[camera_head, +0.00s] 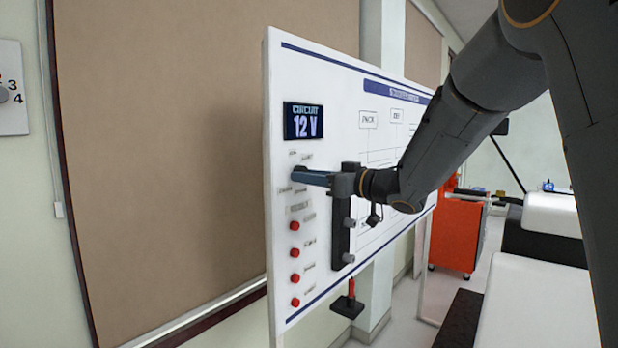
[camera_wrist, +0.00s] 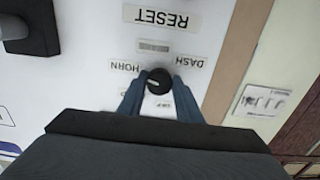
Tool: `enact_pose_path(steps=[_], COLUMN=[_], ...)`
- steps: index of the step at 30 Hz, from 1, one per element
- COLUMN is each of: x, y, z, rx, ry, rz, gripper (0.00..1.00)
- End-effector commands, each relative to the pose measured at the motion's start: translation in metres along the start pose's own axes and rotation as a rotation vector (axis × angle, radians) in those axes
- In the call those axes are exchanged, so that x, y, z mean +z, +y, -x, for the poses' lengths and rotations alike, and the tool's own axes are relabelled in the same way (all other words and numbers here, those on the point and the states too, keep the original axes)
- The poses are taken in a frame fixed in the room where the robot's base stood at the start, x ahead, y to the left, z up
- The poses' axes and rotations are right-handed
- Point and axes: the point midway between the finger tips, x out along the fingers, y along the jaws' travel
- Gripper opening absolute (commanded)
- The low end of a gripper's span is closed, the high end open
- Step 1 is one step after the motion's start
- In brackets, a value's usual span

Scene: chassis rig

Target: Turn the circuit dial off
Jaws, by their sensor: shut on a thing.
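The circuit dial (camera_wrist: 159,81) is a small black round knob with a light pointer mark, on a white upright panel (camera_head: 330,85). Labels DASH and HORN sit beside it, upside down in the wrist view. My gripper (camera_wrist: 159,92) is shut on the dial, with one blue finger on each side of it. In the head view my gripper (camera_head: 300,176) reaches the panel's left part, and its fingers hide most of the dial. A display (camera_head: 304,121) above reads CIRCUIT 12 V.
Several red buttons (camera_head: 295,251) run down the panel below the dial. A RESET label (camera_wrist: 161,18) shows in the wrist view. An orange cabinet (camera_head: 455,234) stands behind at right. A brown board (camera_head: 170,150) covers the wall at left.

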Motion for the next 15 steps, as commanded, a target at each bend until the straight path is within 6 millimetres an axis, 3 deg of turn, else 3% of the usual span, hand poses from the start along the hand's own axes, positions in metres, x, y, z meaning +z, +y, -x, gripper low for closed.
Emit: enact_pose_path(steps=[8,15], x=[0.0012,0.0016], y=[0.0007,0.0016], z=[-0.0001,-0.0002], rx=[0.000,0.000], ry=[0.000,0.002], rz=[0.062,0.226], gripper=[0.09,0.09])
